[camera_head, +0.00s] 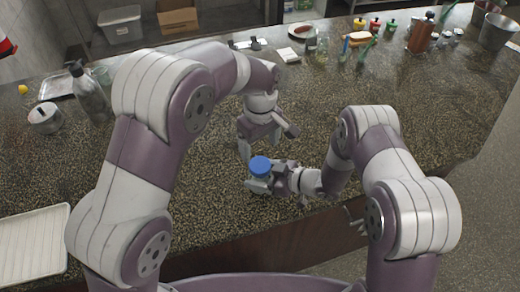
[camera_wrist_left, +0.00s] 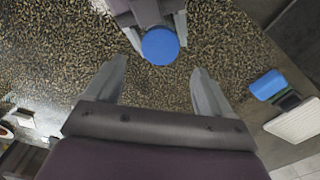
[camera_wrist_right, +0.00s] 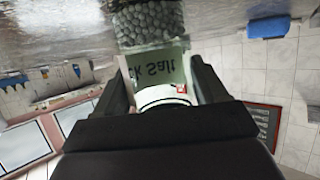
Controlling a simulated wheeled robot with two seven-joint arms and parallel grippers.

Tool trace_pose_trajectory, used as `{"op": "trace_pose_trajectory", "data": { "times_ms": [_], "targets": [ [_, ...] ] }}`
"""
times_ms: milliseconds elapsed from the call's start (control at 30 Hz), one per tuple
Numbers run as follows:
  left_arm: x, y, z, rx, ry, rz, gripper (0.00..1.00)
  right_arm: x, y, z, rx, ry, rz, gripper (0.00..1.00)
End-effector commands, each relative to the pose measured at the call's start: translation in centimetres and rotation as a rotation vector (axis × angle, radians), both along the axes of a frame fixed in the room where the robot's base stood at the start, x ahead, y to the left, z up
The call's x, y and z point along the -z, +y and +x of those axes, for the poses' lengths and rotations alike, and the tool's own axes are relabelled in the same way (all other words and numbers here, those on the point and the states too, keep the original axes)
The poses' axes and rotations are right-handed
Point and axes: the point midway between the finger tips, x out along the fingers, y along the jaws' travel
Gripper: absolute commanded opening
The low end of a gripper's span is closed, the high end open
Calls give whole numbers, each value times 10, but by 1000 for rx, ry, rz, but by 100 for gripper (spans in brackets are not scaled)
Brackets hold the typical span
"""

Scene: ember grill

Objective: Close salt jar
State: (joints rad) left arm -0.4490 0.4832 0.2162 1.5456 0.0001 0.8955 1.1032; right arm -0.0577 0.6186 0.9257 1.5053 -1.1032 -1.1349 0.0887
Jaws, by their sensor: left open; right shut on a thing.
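The salt jar is held between the fingers of my right gripper (camera_head: 266,180). Its blue lid (camera_head: 260,165) shows on top in the head view and as a round blue disc in the left wrist view (camera_wrist_left: 160,46). My left gripper (camera_head: 262,145) is open and empty, above and just behind the jar. In the left wrist view its fingers (camera_wrist_left: 155,85) are spread, with the lid ahead of them. Whether the lid is fully seated cannot be told.
Bottles, a cutting board area and pots (camera_head: 496,32) line the back right. A white ribbed tray (camera_head: 34,245) lies front left. The counter around the jar is clear.

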Motion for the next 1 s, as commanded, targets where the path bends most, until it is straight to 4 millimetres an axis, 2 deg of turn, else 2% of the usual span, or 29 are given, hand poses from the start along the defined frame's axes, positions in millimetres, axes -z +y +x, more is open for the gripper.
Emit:
{"op": "trace_pose_trajectory", "data": {
  "times_ms": [100, 367, 467, 800, 1000],
  "targets": [
    [-6, 0, 0, -56, 1, 0, 82, 0, 0, 0, 0, 0, 0, 0],
    [-3, 0, -1, -54, 2, 1, 82, 0, 0, 0, 0, 0, 0, 0],
    [6, 0, -1, -54, 4, 2, 82, 0, 0, 0, 0, 0, 1, 0],
    [60, 0, -1, -53, 4, 2, 82, 0, 0, 0, 0, 0, 1, 0],
    [74, 0, -1, -53, 2, 1, 82, 0, 0, 0, 0, 0, 1, 0]
  ]
}}
